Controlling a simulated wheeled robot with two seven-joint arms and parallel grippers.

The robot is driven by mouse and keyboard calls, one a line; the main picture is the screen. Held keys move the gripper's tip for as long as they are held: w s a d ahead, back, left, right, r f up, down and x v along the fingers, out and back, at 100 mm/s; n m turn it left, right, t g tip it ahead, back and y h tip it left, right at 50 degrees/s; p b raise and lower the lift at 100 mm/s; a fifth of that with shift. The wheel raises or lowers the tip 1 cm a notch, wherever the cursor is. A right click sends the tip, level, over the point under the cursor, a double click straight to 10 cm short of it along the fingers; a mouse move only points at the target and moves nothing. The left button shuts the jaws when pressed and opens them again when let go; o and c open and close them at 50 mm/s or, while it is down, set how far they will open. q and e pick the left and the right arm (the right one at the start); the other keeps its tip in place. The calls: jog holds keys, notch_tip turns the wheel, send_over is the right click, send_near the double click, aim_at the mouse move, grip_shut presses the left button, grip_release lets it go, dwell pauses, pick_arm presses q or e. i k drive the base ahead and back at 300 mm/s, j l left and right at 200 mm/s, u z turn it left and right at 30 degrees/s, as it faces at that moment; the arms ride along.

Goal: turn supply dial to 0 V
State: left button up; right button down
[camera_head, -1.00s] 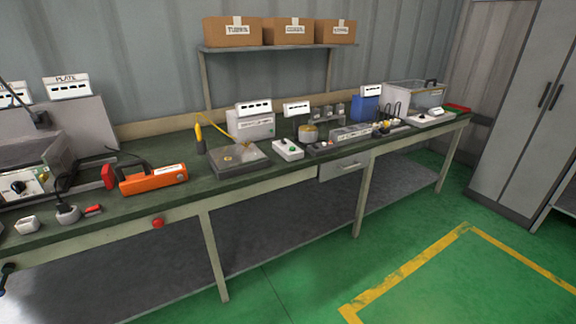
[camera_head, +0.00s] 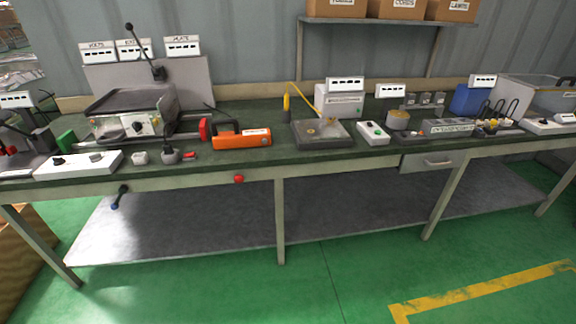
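A metal unit (camera_head: 135,112) with a dark top stands at the left of the bench; its pale front panel carries a small dial (camera_head: 137,127). Another white box (camera_head: 552,122) with a dark knob stands at the far right. I cannot tell which of these carries the supply dial, and no dial setting is readable. Neither of my grippers is in view.
The long green bench (camera_head: 240,172) also holds an orange tool (camera_head: 241,139), a dark plate (camera_head: 322,133), and a white box with a green button (camera_head: 373,132). Green floor in front is clear.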

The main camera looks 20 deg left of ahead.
aim_at(59, 161)
jog(key=u, duration=1.2)
